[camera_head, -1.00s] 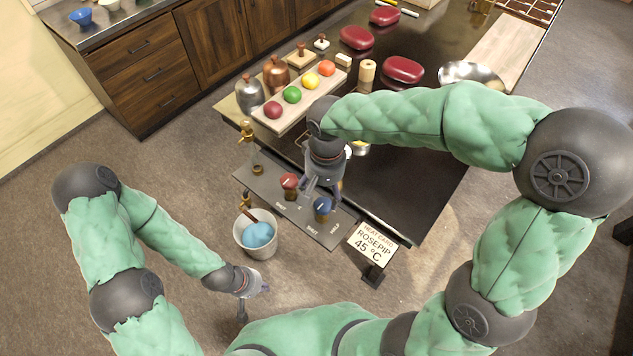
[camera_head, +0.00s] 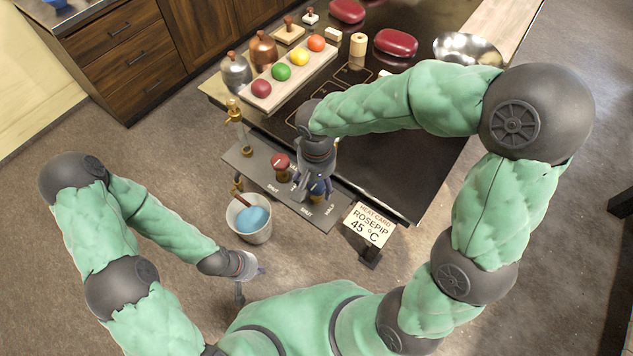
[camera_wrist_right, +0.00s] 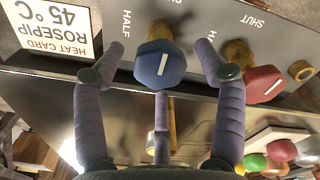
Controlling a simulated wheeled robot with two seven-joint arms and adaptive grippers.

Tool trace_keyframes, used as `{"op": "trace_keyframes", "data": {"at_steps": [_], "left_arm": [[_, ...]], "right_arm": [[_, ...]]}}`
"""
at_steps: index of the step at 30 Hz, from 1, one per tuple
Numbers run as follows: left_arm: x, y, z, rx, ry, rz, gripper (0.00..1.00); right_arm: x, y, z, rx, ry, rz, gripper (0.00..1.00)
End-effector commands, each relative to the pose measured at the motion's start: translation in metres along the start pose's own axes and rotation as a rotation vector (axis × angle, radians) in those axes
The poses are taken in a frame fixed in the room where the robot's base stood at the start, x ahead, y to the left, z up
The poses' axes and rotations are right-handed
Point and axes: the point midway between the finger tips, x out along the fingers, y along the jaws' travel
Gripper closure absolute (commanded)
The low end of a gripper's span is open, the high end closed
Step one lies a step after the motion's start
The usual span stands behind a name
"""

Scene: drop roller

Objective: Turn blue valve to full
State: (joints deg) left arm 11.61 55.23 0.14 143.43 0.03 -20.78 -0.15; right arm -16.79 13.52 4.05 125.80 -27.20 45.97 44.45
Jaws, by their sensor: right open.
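The blue valve (camera_head: 321,189) is on the grey panel, partly hidden by my right gripper in the head view. In the right wrist view the blue valve (camera_wrist_right: 160,64) is a faceted knob with a white line running nearly straight up the picture; a HALF label stands to its left. My right gripper (camera_head: 313,191) is open, its fingers on either side of the knob with gaps visible. The red valve (camera_head: 281,166) is beside it, and the red valve (camera_wrist_right: 265,84) is just right of the fingers in the wrist view. My left gripper (camera_head: 251,267) hangs low at the left, fingers unclear.
A white bucket (camera_head: 236,225) with blue contents stands left of the panel (camera_head: 254,166). A heat card (camera_head: 369,226) reading ROSEPIP 45 °C stands to its right. A board of colored balls (camera_head: 268,104) and metal vessels sit behind on the dark table (camera_head: 390,180).

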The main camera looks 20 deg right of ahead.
Motion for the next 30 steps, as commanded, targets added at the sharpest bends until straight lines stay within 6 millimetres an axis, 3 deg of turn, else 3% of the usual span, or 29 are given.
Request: {"op": "trace_keyframes", "data": {"at_steps": [9, 15, 30], "left_arm": [[0.0003, -0.0001, -0.0001, 0.000, 0.000, 0.000, 1.00], [0.0003, -0.0001, -0.0001, 0.000, 0.000, 0.000, 1.00], [-0.0063, 0.0022, 0.0002, 0.000, 0.000, 0.000, 1.00]], "right_arm": [[0.0021, 0.0000, 0.0001, 0.001, 0.000, 0.000, 0.29], [0.0021, 0.0000, 0.0001, 0.001, 0.000, 0.000, 0.84], [0.0012, 0.0000, 0.0004, -0.092, -0.002, -0.001, 0.84]]}}
